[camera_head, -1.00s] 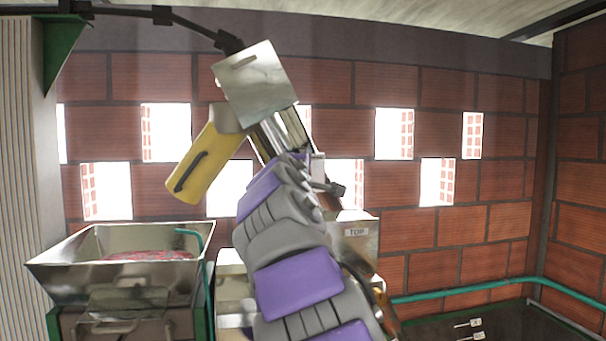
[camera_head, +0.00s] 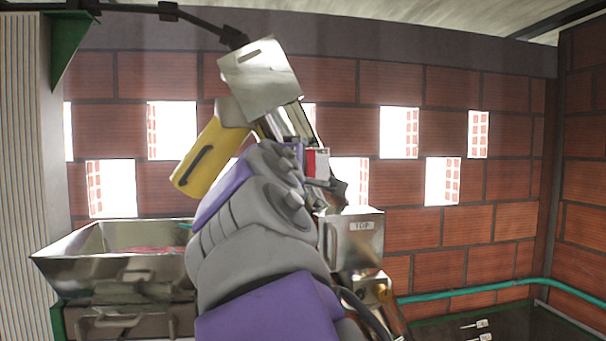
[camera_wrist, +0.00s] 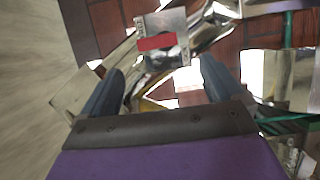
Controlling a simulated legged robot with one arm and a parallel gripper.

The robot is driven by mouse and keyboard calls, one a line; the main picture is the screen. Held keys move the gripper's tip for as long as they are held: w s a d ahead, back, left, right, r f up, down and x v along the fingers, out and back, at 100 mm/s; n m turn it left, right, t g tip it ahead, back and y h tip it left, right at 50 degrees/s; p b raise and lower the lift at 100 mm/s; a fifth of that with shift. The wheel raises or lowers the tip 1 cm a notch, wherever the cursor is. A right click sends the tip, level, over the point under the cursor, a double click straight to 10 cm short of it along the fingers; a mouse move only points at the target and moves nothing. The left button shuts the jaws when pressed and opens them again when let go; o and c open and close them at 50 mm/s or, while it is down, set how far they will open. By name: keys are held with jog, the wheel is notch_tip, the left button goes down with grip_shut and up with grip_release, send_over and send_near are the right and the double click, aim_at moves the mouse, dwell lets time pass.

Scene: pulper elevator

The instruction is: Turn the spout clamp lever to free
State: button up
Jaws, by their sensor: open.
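My gripper (camera_wrist: 160,82) is open in the wrist view, with a dark finger on each side and nothing held between them. Ahead of the fingers is a small pale plate (camera_wrist: 178,57) with a red band (camera_wrist: 156,42) and side lettering too small to read. A red and white patch (camera_head: 317,163) shows beside my arm in the head view, under a shiny spout housing (camera_head: 260,78). I cannot clearly make out the clamp lever in either view. My purple and grey arm hides much of the spout and the gripper in the head view.
A yellow cylinder (camera_head: 211,157) with a dark handle hangs left of my arm. A metal hopper (camera_head: 110,268) stands at lower left. A metal box marked TOP (camera_head: 360,243) stands right of my arm. A green pipe (camera_head: 480,290) runs along the brick wall at right.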

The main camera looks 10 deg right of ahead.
jog(key=b+v, duration=0.1)
jog(key=v, duration=0.6)
jog(key=shift+f, duration=0.15)
jog(key=shift+s+a, duration=0.15)
jog(key=s+d+f+m+g+y+b, duration=0.1)
jog(key=s+d+f+m+g+b, duration=0.25)
jog(key=f, duration=0.95)
jog(key=s+d+f+m+g+b, duration=0.25)
jog(key=d+f+b, duration=0.2)
jog(key=f, duration=0.75)
jog(key=s+d+f+m+g+y+b, duration=0.1)
jog(key=s+d+f+m+g+b, duration=0.25)
jog(key=f, duration=0.95)
jog(key=s+a+f+m+g+y+b, duration=0.1)
jog(key=s+f+g+b, duration=0.2)
jog(key=s+f, duration=0.6)
jog(key=s+a+f+m+g+y+b, duration=0.1)
jog(key=s+a+f+g+y+b, duration=0.1)
jog(key=s+f+b, duration=0.3)
jog(key=s+a+f+m+g+y+b, duration=0.2)
jog(key=s+f, duration=1.1)
jog(key=f, duration=1)
jog(key=shift+g+b, duration=0.85)
jog(key=shift+b, duration=0.3)
